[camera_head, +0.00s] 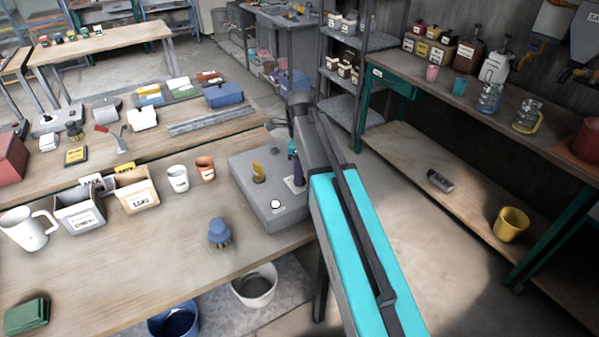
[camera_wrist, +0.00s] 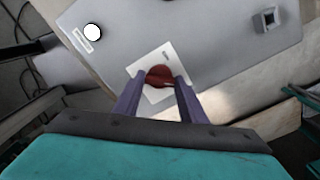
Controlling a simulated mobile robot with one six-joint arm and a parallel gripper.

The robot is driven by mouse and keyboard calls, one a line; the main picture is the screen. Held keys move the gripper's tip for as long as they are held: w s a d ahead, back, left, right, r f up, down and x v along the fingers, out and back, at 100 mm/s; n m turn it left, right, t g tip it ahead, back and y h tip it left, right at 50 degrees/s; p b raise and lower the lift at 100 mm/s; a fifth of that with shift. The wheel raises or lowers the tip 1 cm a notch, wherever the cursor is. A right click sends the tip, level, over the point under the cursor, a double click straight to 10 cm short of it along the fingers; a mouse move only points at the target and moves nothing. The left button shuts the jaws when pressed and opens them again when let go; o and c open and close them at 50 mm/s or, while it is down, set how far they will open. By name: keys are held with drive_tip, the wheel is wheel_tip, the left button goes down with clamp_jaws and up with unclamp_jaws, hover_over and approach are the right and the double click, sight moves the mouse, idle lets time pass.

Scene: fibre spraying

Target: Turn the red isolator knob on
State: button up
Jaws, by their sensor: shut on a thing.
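The red isolator knob (camera_wrist: 159,76) sits on a pale label plate (camera_wrist: 150,94) on a grey control box in the wrist view. My gripper (camera_wrist: 157,88) has its two purple fingers on either side of the knob, shut on it. In the head view the grey control box (camera_head: 262,213) stands at the right end of the wooden bench. My gripper (camera_head: 296,172) reaches down onto its right side there, and my arm hides the knob. The box also bears a yellow lever (camera_head: 258,172) and a white round button (camera_head: 276,204), which shows in the wrist view (camera_wrist: 92,32).
A blue-handled brush (camera_head: 219,233) stands on the bench left of the box. An orange cup (camera_head: 205,169) and a white cup (camera_head: 178,178) stand behind it. A shelf table with a yellow bucket (camera_head: 511,224) is at the right, past open floor.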

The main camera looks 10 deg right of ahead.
idle(0.5)
drive_tip(key=o, duration=1.1)
drive_tip(key=shift+c, duration=0.2)
drive_tip(key=shift+r, duration=0.15)
wheel_tip(320, 180, up, 14)
drive_tip(key=b, duration=0.3)
drive_tip(key=shift+f+b, duration=0.25)
drive_tip(key=shift+b, duration=0.05)
